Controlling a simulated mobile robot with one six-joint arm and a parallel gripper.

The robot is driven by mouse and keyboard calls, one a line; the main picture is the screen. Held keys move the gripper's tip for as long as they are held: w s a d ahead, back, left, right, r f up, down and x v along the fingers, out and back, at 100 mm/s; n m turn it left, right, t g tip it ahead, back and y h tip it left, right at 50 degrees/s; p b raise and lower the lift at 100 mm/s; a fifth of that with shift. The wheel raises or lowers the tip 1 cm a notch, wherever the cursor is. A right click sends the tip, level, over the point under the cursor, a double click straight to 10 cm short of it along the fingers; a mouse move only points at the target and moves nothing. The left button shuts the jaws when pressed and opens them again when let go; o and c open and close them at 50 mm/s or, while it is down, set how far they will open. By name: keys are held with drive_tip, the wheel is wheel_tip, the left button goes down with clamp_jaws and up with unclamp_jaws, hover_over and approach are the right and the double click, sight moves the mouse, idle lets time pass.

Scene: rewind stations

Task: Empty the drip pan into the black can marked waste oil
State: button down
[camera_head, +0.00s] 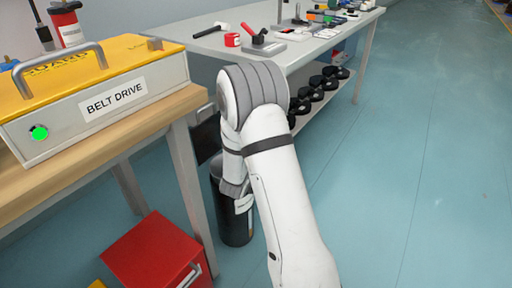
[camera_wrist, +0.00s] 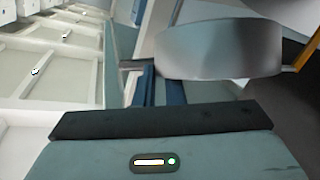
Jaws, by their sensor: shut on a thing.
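A black can (camera_head: 234,222) stands on the floor between the two benches, partly hidden behind my arm. I cannot read its marking. In the wrist view, my gripper (camera_wrist: 160,85) has its blue-grey fingers shut on a grey metal piece, which I take to be the drip pan (camera_wrist: 215,48). Its smooth, curved side faces the camera, and what is inside it is hidden. I cannot tell how the pan sits over the can.
A wooden bench (camera_head: 100,160) with a yellow-topped belt drive box (camera_head: 90,100) is at left. A red cabinet (camera_head: 150,252) stands below it. A grey bench (camera_head: 325,57) with tools and a lower shelf of black parts (camera_head: 318,90) is behind. Floor at right is clear.

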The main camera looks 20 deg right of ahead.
drive_tip(key=shift+a+r+n+t+h+b, duration=0.3)
drive_tip(key=shift+a+r+n+t+b, duration=0.1)
drive_tip(key=shift+a+n+b, duration=0.1)
idle(1.2)
drive_tip(key=shift+a+r+n, duration=0.1)
drive_tip(key=shift+a+n, duration=0.05)
drive_tip(key=shift+n, duration=0.15)
drive_tip(key=shift+r, duration=0.1)
idle(0.7)
drive_tip(key=shift+s+a+r+n+t+h+b, duration=0.1)
drive_tip(key=shift+a+r+n+t+h+b, duration=0.15)
drive_tip(key=shift+a+n+t+h+b, duration=0.55)
idle(1.3)
drive_tip(key=shift+a+n+y+b, duration=0.1)
drive_tip(key=shift+n+y+b, duration=0.2)
drive_tip(key=shift+b, duration=0.15)
drive_tip(key=shift+a+r+t, duration=0.15)
drive_tip(key=shift+t, duration=0.15)
drive_tip(key=shift+a+r+n, duration=0.1)
drive_tip(key=shift+a+n, duration=0.05)
drive_tip(key=shift+n, duration=0.15)
idle(0.6)
